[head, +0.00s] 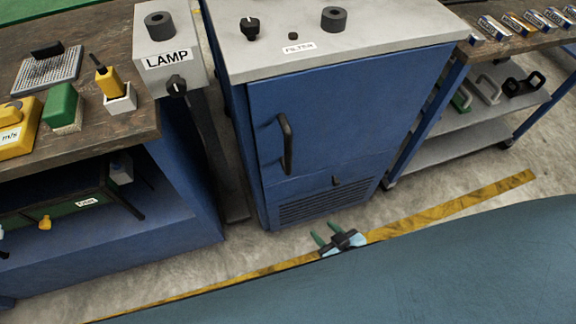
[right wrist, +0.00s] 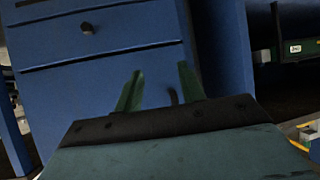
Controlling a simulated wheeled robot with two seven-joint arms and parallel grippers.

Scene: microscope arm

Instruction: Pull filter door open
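The filter cabinet stands in the middle of the head view, with a FILTER label (head: 299,48) on its pale top. Its blue door (head: 335,125) looks shut, flush with the front. A dark vertical bar handle (head: 286,145) is on the door's left side. My right gripper (head: 325,231) is low in front of the cabinet, below the handle in the picture and apart from it. Its green fingers are spread and empty; they also show in the right wrist view (right wrist: 160,70), against a blue front. My left gripper is not in view.
A small dark knob (head: 336,181) sits above the slatted vent (head: 325,202). A lamp box (head: 169,35) and a cluttered wooden bench stand to the left. A shelf cart (head: 470,125) stands to the right. The floor before the cabinet is clear, with a yellow stripe (head: 450,207).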

